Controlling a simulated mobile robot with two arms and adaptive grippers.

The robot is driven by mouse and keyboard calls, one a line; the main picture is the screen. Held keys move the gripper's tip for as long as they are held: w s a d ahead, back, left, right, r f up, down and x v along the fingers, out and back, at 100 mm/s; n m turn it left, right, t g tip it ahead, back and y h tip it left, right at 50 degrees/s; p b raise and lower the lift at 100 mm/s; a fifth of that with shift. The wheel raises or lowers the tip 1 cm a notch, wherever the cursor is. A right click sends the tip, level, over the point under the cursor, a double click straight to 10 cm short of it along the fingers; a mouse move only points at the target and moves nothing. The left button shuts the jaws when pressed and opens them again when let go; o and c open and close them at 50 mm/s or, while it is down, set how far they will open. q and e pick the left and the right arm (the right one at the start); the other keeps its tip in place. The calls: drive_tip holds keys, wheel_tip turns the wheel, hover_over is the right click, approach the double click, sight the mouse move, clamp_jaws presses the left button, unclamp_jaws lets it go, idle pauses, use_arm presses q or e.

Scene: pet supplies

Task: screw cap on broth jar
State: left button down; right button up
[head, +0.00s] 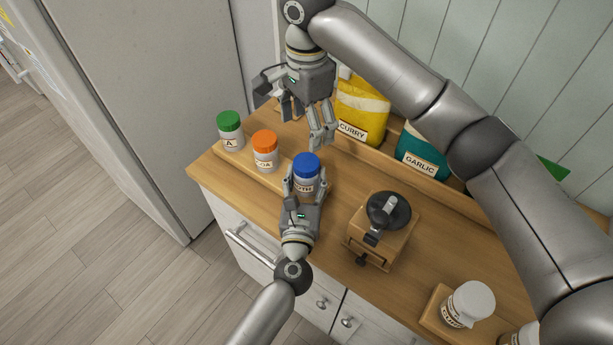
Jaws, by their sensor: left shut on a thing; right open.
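A jar with a blue cap (306,164) on its top stands upright on the wooden counter. My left gripper (305,184) is shut on this jar's body from the front, a finger on each side. Its label is mostly covered by the fingers, so I cannot read whether it is the broth jar. I cannot tell how tightly the cap sits. My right gripper (307,124) is open and empty, fingers pointing down, above and just behind the blue cap.
A green-capped jar (230,131) and an orange-capped jar (265,151) stand to the left. A wooden grinder (384,235) stands to the right. Curry (361,110) and garlic (423,152) bags sit behind. A white-capped jar (468,304) stands at lower right.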

use_arm(q)
drive_tip(key=shift+f, duration=0.1)
idle(0.4)
drive_tip(key=c, duration=0.5)
unclamp_jaws()
drive_tip(key=shift+c, duration=0.2)
drive_tip(key=shift+s, duration=0.15)
drive_tip(key=s, duration=0.4)
drive_tip(key=s+a, duration=0.1)
drive_tip(key=s, duration=0.6)
drive_tip(key=shift+s+a, duration=0.15)
drive_tip(key=shift+s, duration=0.25)
